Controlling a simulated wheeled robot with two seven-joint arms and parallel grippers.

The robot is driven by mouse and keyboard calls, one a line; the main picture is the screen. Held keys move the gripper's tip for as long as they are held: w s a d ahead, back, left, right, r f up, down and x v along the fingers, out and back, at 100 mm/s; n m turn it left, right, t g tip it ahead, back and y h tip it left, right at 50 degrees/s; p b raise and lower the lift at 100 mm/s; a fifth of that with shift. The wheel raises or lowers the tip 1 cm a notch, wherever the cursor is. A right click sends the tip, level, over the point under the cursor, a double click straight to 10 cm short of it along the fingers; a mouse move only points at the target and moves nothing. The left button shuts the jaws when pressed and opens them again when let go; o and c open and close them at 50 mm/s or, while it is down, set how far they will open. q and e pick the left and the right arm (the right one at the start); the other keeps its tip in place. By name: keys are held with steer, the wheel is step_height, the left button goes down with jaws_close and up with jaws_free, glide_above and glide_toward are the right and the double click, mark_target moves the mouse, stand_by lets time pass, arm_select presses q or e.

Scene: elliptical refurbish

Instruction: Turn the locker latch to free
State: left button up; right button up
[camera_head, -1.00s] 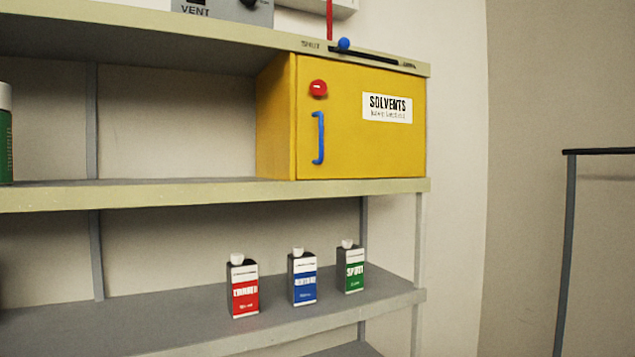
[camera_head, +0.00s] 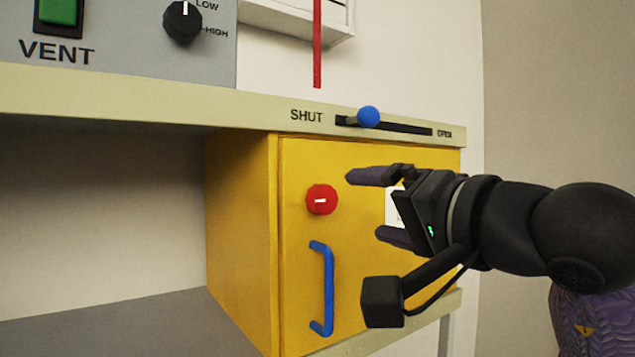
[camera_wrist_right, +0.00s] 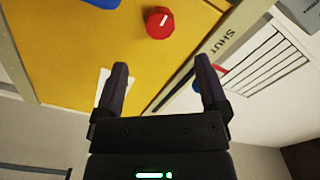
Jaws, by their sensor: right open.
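The yellow locker (camera_head: 240,220) fills the middle of the head view with its door closed. Its latch is a round red knob (camera_head: 322,199) with a white mark that lies about level in the head view. The knob also shows in the right wrist view (camera_wrist_right: 159,22), beyond the fingertips. A blue handle (camera_head: 322,290) is below the knob. My right gripper (camera_head: 362,205) is open and empty in front of the door, to the right of the knob and apart from it. In the right wrist view its two fingers (camera_wrist_right: 161,66) are spread. My left gripper is not in view.
Above the door, a shelf edge (camera_head: 130,105) carries a slider with a blue ball (camera_head: 369,117), nearer SHUT than OPEN. A grey VENT panel (camera_head: 130,50) stands on that shelf. A red rod (camera_head: 317,45) hangs above. Left of the locker the shelf is bare.

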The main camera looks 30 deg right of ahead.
mark_target(325, 202)
steer(key=w+p, duration=0.1)
steer(key=w, duration=0.1)
steer(key=w+p, duration=0.1)
steer(key=w, duration=0.2)
steer(key=w+a+p, duration=0.1)
steer(key=w, duration=0.2)
steer(key=shift+w, duration=0.2)
steer(key=shift+f, duration=0.1)
steer(key=shift+s, duration=0.1)
jaws_close()
